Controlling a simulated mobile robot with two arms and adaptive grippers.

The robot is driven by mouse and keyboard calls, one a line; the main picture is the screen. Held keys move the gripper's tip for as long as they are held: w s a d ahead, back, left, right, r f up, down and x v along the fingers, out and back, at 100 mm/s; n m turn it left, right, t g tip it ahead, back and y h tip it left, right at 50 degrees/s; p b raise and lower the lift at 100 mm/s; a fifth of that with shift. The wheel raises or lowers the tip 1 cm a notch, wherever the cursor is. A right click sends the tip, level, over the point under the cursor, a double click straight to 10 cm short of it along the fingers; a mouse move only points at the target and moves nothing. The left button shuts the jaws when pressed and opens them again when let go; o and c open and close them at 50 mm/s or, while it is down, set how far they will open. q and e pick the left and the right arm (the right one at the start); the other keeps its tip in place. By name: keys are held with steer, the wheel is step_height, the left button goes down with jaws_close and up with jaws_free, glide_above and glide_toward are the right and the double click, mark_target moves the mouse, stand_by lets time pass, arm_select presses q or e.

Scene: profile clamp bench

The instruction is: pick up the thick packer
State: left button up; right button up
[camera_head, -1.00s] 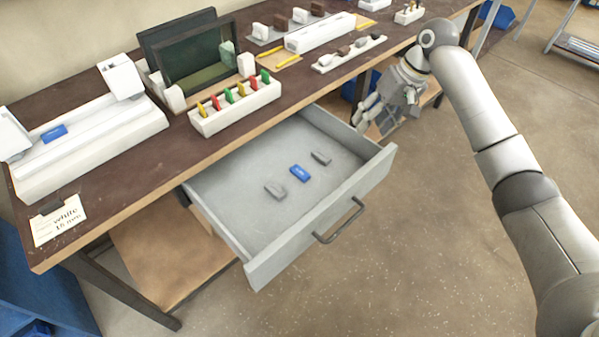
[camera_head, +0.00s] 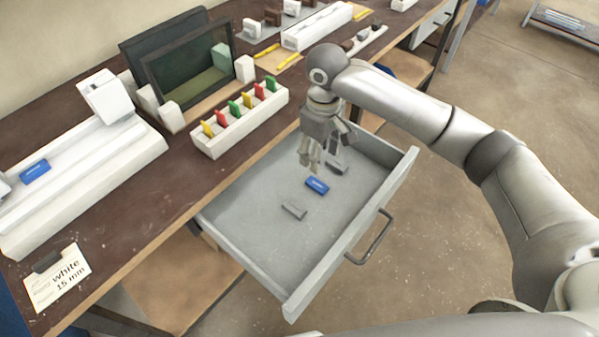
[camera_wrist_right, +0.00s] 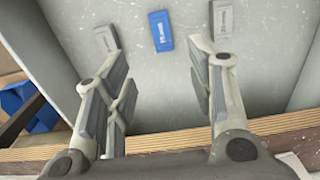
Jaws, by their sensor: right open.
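Three small blocks lie in a row on the floor of the open drawer: a blue one with white lettering (camera_head: 317,185), a grey one nearer the viewer (camera_head: 294,210) and a grey one farther back (camera_head: 338,168). I cannot tell by thickness which is the thick packer. In the right wrist view the blue block (camera_wrist_right: 160,30) lies between the two grey ones, beyond the fingertips. My right gripper (camera_head: 316,160) is open and empty above the drawer, pointing down. Its fingers also show in the wrist view (camera_wrist_right: 157,62). My left gripper is out of view.
The grey drawer (camera_head: 258,255) has raised walls and a front handle. On the bench above stand a white rack (camera_head: 240,125) with coloured pieces, a dark-framed panel (camera_head: 188,70) and a white fixture (camera_head: 90,170) carrying a blue block.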

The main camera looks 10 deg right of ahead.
mark_target(314, 182)
step_height(314, 182, down, 6)
steer(key=shift+w+a+r, duration=0.1)
steer(key=shift+a+r, duration=0.05)
steer(key=shift+r, duration=0.05)
steer(key=shift+f, duration=0.35)
steer(key=f, duration=0.3)
steer(key=shift+a+f, duration=0.2)
steer(key=shift+f, duration=0.1)
steer(key=shift+w+f, duration=0.1)
steer(key=shift+f, duration=0.35)
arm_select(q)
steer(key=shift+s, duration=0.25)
arm_select(e)
steer(key=c, duration=0.8)
